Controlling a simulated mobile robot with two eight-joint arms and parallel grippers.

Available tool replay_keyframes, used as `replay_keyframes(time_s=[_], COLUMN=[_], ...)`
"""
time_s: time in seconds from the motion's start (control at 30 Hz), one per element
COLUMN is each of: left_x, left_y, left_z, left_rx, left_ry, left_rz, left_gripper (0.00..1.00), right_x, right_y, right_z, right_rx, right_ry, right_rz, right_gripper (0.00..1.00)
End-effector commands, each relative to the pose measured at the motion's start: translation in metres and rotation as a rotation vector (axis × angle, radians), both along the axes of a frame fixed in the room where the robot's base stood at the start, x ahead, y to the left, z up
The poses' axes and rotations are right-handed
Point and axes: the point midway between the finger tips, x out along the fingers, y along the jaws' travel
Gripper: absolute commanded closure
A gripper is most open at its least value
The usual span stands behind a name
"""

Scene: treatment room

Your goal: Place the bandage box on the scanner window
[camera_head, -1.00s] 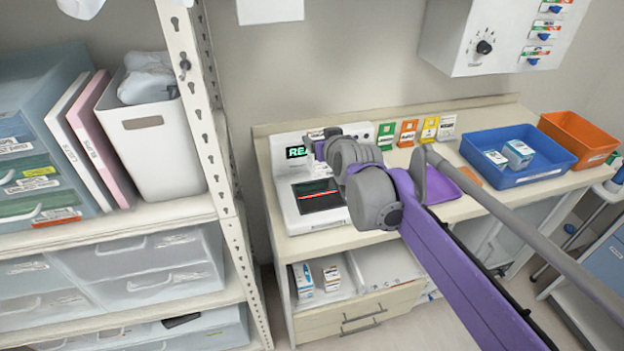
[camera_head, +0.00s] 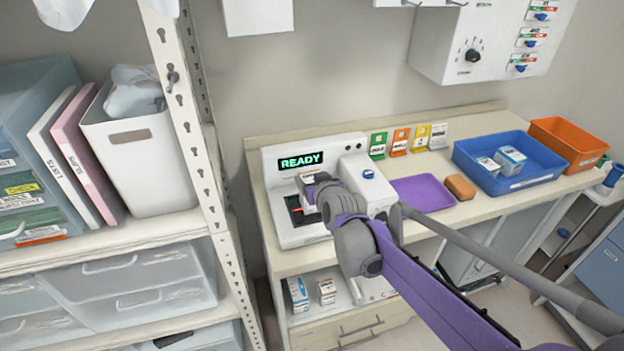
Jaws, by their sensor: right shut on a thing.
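The white scanner (camera_head: 274,165) stands on the counter with a green "READY" display. Its dark scanner window (camera_head: 297,216) shows a red line and is partly covered by my right gripper. My right gripper (camera_head: 310,190) is over the window, shut on a small white box with orange marks, the bandage box (camera_head: 308,177). Much of the box is hidden by the gripper. I cannot tell whether the box touches the window or is above it. My left gripper is not in view.
A purple tray (camera_head: 422,193), a brown block (camera_head: 460,187), a blue bin (camera_head: 545,172) with boxes and an orange bin (camera_head: 585,148) are to the right. Colored cards stand behind. A metal shelf post (camera_head: 205,150) rises close on the left.

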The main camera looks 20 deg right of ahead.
Motion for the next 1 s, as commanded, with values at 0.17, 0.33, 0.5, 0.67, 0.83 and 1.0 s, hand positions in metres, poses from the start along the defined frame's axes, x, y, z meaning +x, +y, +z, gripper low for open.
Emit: replay_keyframes(time_s=[0.17,0.33,0.5,0.67,0.83,1.0], left_x=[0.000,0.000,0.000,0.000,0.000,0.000], left_y=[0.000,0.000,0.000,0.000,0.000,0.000], left_z=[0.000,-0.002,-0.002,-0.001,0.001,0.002], left_rx=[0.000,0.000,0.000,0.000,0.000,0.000], left_ry=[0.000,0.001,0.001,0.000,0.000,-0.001], left_rz=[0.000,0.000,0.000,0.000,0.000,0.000], left_gripper=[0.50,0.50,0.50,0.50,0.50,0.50], right_x=[0.000,0.000,0.000,0.000,-0.010,-0.038], right_y=[0.000,0.000,0.000,0.000,0.000,-0.001], right_z=[0.000,-0.003,-0.002,-0.001,0.005,0.017], right_rx=[0.000,0.000,0.000,0.000,0.000,-0.001], right_ry=[0.000,0.000,0.000,0.000,0.000,0.000], right_rz=[0.000,0.000,0.000,0.000,0.000,0.000], right_gripper=[0.87,0.15,0.00,0.00,0.00,0.00])
